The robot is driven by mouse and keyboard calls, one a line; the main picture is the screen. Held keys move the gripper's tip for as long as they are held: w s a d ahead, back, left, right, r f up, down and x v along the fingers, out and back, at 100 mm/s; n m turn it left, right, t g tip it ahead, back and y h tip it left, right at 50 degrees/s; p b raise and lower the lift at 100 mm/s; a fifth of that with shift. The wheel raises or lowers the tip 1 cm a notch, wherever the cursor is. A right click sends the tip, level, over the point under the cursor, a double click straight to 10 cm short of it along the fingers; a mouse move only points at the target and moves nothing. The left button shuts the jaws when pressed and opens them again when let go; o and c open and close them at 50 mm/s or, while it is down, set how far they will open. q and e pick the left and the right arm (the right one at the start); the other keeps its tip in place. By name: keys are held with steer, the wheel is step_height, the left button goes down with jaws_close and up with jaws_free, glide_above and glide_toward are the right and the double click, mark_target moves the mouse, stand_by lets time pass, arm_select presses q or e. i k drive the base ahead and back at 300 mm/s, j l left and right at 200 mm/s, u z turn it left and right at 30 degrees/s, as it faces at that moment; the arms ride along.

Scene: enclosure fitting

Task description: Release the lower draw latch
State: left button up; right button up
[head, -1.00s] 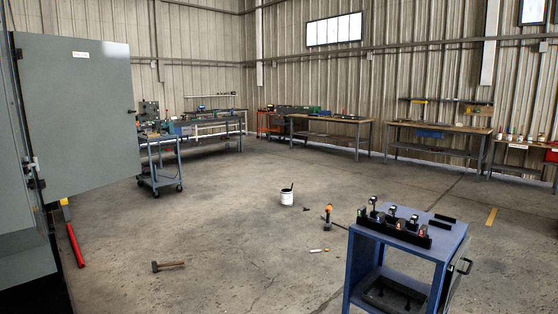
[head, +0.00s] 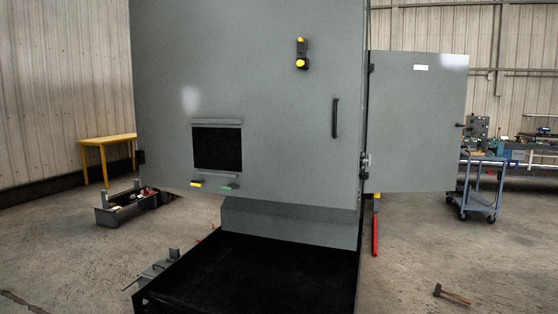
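A large grey enclosure (head: 280,150) fills the middle of the head view. Its side door (head: 418,110) stands swung out to the right. A small metallic fitting (head: 365,162) sits low on the edge between the enclosure and that door; it is too small to tell whether it is the lower draw latch or whether it is closed. A black fitting with yellow parts (head: 301,55) is high on the front face. A black vertical handle (head: 335,118) is at the right of that face. Neither of my grippers is in view.
Below a dark window (head: 217,149) are yellow (head: 197,184) and green (head: 229,187) tabs. A black tray-like base (head: 250,275) projects forward at floor level. A toolbox (head: 125,205), yellow table (head: 107,142), blue cart (head: 480,185), red bar (head: 375,235) and hammer (head: 452,294) stand or lie around.

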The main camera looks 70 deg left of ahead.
mark_target(369, 159)
steer(key=u, duration=2.15)
steer(key=i+l+u, duration=0.45)
steer(key=l+u, duration=0.2)
steer(key=i+l+u, duration=0.15)
steer(key=l+u, duration=0.15)
steer(key=i+l, duration=0.15)
steer(key=l, duration=0.3)
steer(key=i+l+u, duration=0.1)
steer(key=l, duration=0.35)
steer(key=i+l, duration=0.2)
steer(key=l, duration=0.25)
steer(key=i+l+u, duration=0.1)
steer(key=l, duration=0.35)
steer(key=i+l, duration=0.15)
steer(key=l, duration=0.35)
steer(key=i+l+u, duration=0.1)
steer(key=l, duration=0.35)
steer(key=i+l, duration=0.1)
steer(key=l, duration=0.35)
